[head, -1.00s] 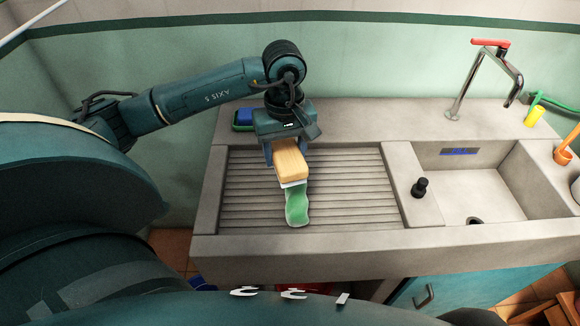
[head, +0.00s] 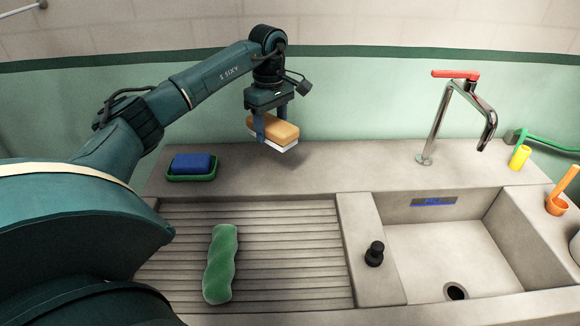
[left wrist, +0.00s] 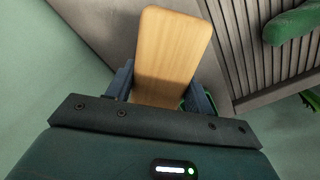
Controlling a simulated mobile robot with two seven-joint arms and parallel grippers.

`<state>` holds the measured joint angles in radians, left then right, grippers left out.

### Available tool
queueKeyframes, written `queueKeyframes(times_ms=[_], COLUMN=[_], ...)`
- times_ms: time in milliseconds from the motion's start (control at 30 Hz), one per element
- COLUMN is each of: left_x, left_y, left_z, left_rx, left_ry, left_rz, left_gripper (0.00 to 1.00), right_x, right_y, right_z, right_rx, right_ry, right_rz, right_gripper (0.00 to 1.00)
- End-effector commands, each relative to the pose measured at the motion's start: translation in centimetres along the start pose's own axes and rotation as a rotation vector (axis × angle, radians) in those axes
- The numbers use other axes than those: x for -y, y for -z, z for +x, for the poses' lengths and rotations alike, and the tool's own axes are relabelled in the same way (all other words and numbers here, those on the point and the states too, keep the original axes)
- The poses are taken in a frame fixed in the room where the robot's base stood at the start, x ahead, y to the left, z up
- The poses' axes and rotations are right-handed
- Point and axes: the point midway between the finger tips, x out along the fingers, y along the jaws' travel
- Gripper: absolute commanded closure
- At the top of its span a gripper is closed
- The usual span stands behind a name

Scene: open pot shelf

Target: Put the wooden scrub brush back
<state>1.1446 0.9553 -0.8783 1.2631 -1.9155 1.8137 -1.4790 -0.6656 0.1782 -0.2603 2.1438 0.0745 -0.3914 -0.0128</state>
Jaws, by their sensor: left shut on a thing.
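The wooden scrub brush (head: 274,130) has a light wood block on top and white bristles below. My left gripper (head: 271,122) is shut on it and holds it in the air above the back ledge of the sink unit, close to the green wall. In the left wrist view the wood block (left wrist: 172,55) sits between the fingers, with the bristles hidden beneath it. My right gripper is in neither view.
A blue sponge (head: 192,163) lies in a green tray (head: 205,178) on the ledge, left of the brush. A green twisted cloth (head: 221,262) lies on the ribbed drainboard (head: 290,245). A black knob (head: 375,253) and the tap (head: 437,125) stand right. The ledge between tray and tap looks clear.

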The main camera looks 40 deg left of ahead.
Motion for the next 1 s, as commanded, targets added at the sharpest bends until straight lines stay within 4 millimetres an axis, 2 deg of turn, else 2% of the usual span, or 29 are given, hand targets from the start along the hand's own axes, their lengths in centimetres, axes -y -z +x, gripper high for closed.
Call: queueKeyframes(times_ms=[233, 467, 700, 1000], left_x=[0.1, 0.0, 0.0, 0.0], left_y=[0.2, 0.1, 0.1, 0.1], left_z=[4.4, 6.4, 9.5, 9.9], left_rx=[0.001, 0.001, 0.001, 0.000], left_ry=[0.006, 0.003, 0.004, 0.001], left_rz=[-0.007, -0.006, -0.006, -0.005], left_gripper=[0.72, 0.72, 0.72, 0.72], right_x=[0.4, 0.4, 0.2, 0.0], right_y=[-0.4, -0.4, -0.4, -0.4], right_z=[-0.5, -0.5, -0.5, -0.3], right_rx=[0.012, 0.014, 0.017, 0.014], right_ry=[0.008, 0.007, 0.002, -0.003], right_rz=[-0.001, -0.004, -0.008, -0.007], right_gripper=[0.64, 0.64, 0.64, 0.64])
